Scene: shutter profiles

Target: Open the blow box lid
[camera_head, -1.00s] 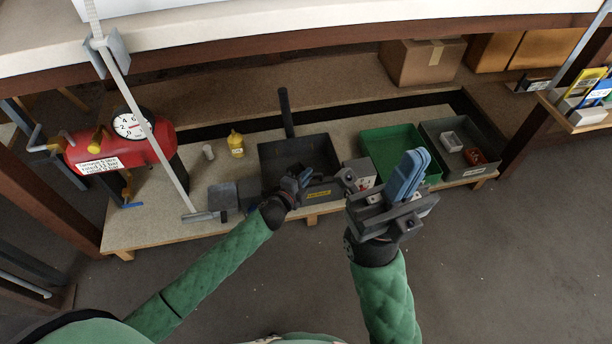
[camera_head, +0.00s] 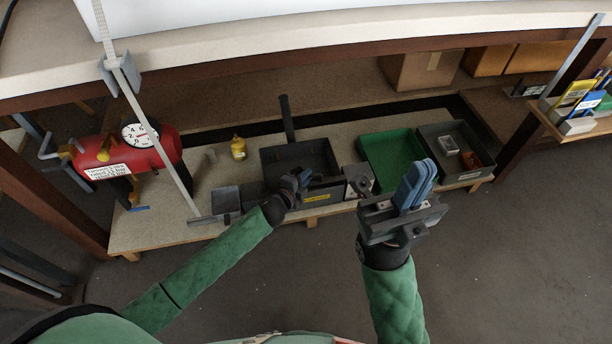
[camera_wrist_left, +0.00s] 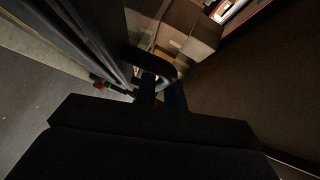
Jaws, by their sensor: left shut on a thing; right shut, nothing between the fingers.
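The blow box (camera_head: 318,196) is a dark box with a yellow label on its front, standing in the middle of the low shelf. A dark pipe (camera_head: 287,118) rises behind it. I cannot tell its lid apart from the box in the head view. My left gripper (camera_head: 304,178) is at the box's front edge, shut on a dark part. In the left wrist view a dark curved handle (camera_wrist_left: 156,60) lies at the tips of my left gripper (camera_wrist_left: 162,84). My right gripper (camera_head: 419,178), with blue fingers, is shut and empty, in front of the green tray.
A green tray (camera_head: 375,150) and a grey bin (camera_head: 463,178) holding small items stand right of the box. A yellow bottle (camera_head: 238,148) and a red tank with a gauge (camera_head: 118,155) are left. A thin grey post (camera_head: 150,130) crosses the left side. The workbench edge (camera_head: 350,52) overhangs above.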

